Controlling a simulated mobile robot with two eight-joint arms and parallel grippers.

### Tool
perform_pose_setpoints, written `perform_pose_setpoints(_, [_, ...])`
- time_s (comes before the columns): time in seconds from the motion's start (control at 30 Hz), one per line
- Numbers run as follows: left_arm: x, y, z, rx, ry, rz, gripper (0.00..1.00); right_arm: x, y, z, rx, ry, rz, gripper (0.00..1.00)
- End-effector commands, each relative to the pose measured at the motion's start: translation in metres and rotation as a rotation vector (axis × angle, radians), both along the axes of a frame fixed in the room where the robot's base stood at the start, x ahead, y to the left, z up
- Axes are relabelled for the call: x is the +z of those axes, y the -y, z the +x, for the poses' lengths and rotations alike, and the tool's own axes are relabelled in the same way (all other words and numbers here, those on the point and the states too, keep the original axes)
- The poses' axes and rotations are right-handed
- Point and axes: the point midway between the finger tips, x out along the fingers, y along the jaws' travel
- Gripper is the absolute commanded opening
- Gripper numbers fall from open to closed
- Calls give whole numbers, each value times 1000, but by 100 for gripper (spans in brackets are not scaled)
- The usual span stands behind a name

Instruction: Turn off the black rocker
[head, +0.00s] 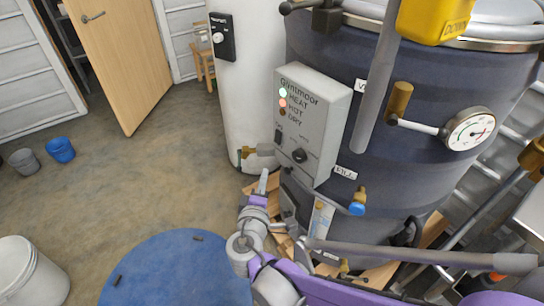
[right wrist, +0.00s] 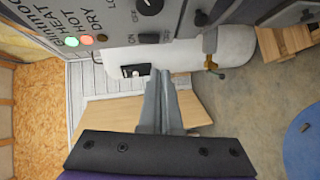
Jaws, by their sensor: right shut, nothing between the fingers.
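The grey control box (head: 325,115) is fixed to the dark drum. Its black rocker (head: 278,136) sits low on the left of the face, beside a black knob (head: 299,156). The rocker also shows in the right wrist view (right wrist: 149,38); I cannot tell which way it is tipped. The HEAT lamp (head: 283,92) glows green and the HOT lamp (head: 283,103) glows red; the DRY lamp looks dark. My right gripper (head: 263,180) is shut and empty, below the rocker and apart from it in the picture. My left gripper is not in view.
A white cylinder (head: 245,90) with a black switch plate (head: 222,37) stands behind the box. A valve with a blue end (head: 357,203) and a gauge (head: 469,131) are on the drum. A blue round mat (head: 180,270) lies on open floor at left.

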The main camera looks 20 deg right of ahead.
Motion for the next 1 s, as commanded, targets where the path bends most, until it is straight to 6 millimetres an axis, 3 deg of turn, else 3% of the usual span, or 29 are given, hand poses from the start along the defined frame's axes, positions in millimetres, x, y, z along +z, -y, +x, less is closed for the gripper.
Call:
perform_pose_setpoints(0.17, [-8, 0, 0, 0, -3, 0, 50, 1, -14, 11, 39, 35, -73, 0])
perform_pose_setpoints(0.57, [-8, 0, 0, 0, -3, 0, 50, 2, -11, 14, 37, 37, -77, 0])
perform_pose_setpoints(0.77, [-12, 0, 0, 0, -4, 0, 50, -1, 4, 38, 34, 35, -76, 0])
perform_pose_setpoints(1.0, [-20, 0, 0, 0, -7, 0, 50, -6, 31, 83, 35, 36, -76, 0])
